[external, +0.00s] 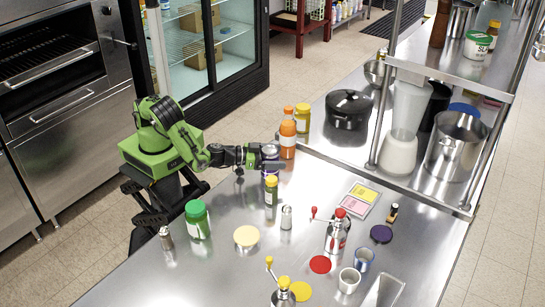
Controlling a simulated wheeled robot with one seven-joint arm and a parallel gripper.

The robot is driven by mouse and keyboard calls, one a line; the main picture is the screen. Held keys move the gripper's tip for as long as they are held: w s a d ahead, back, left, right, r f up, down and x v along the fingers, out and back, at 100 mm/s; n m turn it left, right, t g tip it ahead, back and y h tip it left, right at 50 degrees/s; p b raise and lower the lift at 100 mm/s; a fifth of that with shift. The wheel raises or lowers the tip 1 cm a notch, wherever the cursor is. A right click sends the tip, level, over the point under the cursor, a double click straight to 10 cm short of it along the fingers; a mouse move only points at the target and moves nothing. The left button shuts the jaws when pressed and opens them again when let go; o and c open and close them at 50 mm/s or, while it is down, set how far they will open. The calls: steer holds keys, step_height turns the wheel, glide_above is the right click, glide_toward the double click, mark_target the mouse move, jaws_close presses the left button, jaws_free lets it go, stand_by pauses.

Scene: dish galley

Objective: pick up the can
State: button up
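A small can with a purple band (269,151) stands at the far left part of the steel counter (215,275). My gripper (272,163) is level with it and overlaps it in the picture, the arm reaching in from the left. The fingers are small and dark, so I cannot tell whether they are open around the can, closed on it or only beside it. The can looks upright; its lower part is partly hidden by the gripper.
An orange bottle (287,139) stands close to the right of the can. A yellow-capped bottle (271,191) stands just in front. A shelf post (383,110) rises to the right.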

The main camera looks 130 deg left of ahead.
steer(key=c, duration=1.1)
